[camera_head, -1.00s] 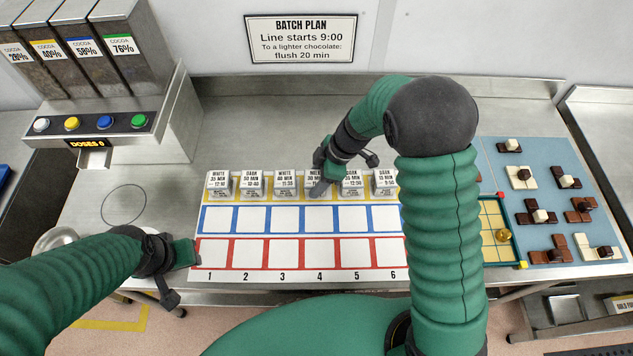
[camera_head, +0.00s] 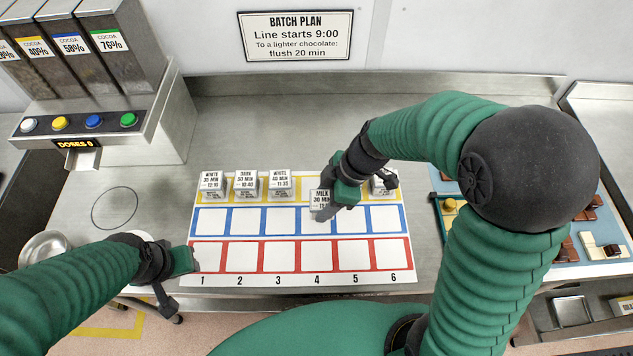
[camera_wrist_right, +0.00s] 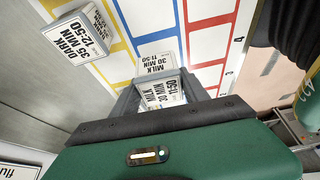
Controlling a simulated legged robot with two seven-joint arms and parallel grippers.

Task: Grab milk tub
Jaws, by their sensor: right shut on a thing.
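The milk tub (camera_head: 319,199), a small white tub labelled MILK 30 MIN, is in my right gripper (camera_head: 332,207), which is shut on it. It shows over column 4, around the border of the yellow and blue rows; its height above the board is hard to tell. In the right wrist view, the milk tub (camera_wrist_right: 157,68) sits between the fingers (camera_wrist_right: 160,92), label readable. My left gripper (camera_head: 182,262) is at the board's lower left corner, apart from the tubs; whether it is open or shut is unclear.
White and dark tubs (camera_head: 246,184) stand in the yellow row of the board (camera_head: 300,280). A dark tub (camera_wrist_right: 75,38) stands near the held one; my arm hides it in the head view. Blue and red rows look empty. A cocoa dispenser (camera_head: 100,130) stands at left.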

